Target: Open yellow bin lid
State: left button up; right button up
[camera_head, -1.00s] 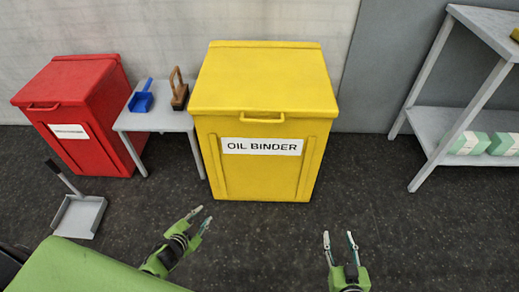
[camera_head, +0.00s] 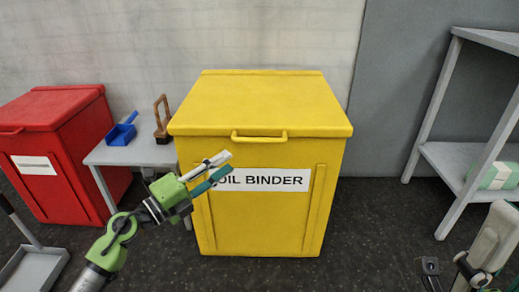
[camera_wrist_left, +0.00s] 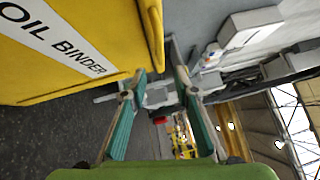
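The yellow bin (camera_head: 260,222), labelled OIL BINDER, stands upright against the wall. Its lid (camera_head: 262,102) is closed, with a yellow handle (camera_head: 259,140) on the front edge. My left gripper (camera_head: 228,165) is in front of the bin, below and left of the handle, covering the start of the label. In the left wrist view its fingers (camera_wrist_left: 158,88) are apart with nothing held between them. The bin front (camera_wrist_left: 75,50) fills the upper left there. My right arm is at the lower right of the head view; its gripper (camera_head: 431,270) shows only partly and its fingers are unclear.
A small grey table (camera_head: 136,152) with a blue dustpan (camera_head: 121,134) and a brown brush (camera_head: 161,122) stands left of the bin, beside a red bin (camera_head: 60,185). A grey shelf (camera_head: 450,165) stands to the right. Dark floor is clear between bin and shelf.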

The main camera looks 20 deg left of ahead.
aim_at(256, 142)
pick_arm(q)
jog(key=b+x, duration=0.1)
jog(key=x, duration=1.2)
jog(key=shift+w, duration=0.25)
grip_shut()
